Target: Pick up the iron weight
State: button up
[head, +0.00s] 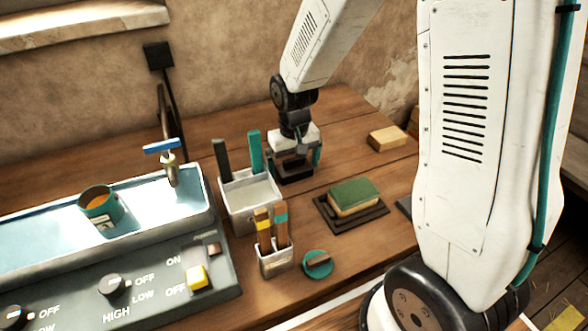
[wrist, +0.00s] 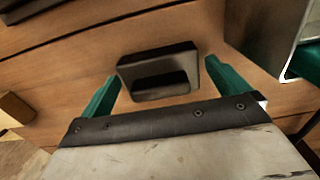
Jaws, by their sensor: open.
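The iron weight (wrist: 158,73) is a dark block with a handle-like bar and a recess, lying on the wooden table in the wrist view. In the head view the dark block (head: 294,172) shows partly, under my gripper (head: 304,160). My gripper has teal fingers, which also show in the wrist view (wrist: 165,88). It is open, with one finger toward each end of the weight. The weight is not gripped. Whether the fingers touch it, I cannot tell.
A white metal bin (head: 249,202) with dark and teal handles stands close left of my gripper. A green-topped sponge (head: 354,196) on a dark mat, a tan block (head: 387,138), a small holder (head: 276,262) and a teal lid (head: 317,264) are nearby. A sink unit (head: 150,215) fills the left.

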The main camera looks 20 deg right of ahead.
jog(key=shift+f, duration=0.25)
jog(key=c, duration=1.3)
jog(key=shift+r, duration=0.15)
